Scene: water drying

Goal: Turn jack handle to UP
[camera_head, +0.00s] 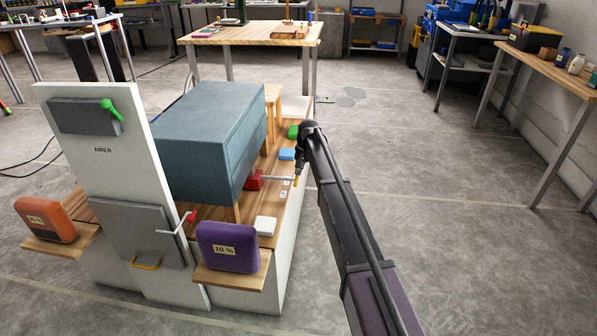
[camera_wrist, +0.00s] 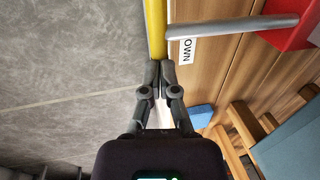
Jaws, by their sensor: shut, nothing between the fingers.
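The jack handle is a grey lever (camera_head: 277,178) reaching out from a red block (camera_head: 254,181), with a yellow grip (camera_head: 296,181) at its end. In the wrist view the yellow grip (camera_wrist: 156,28), grey lever (camera_wrist: 232,25) and red block (camera_wrist: 291,20) show at the top. A white label (camera_wrist: 188,49) reading "OWN", its first part hidden, lies beside the lever. My gripper (camera_wrist: 160,66) is shut and empty, its fingertips at the near end of the yellow grip. Whether they touch it I cannot tell. The head view shows my gripper (camera_head: 299,165) small and dark above the grip.
A blue-grey box (camera_head: 207,135) stands left of the lever on the wooden deck. Blue (camera_head: 287,154), green (camera_head: 293,131) and white (camera_head: 265,226) blocks lie along the deck. A purple block (camera_head: 228,246) marked 10 % is in front.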

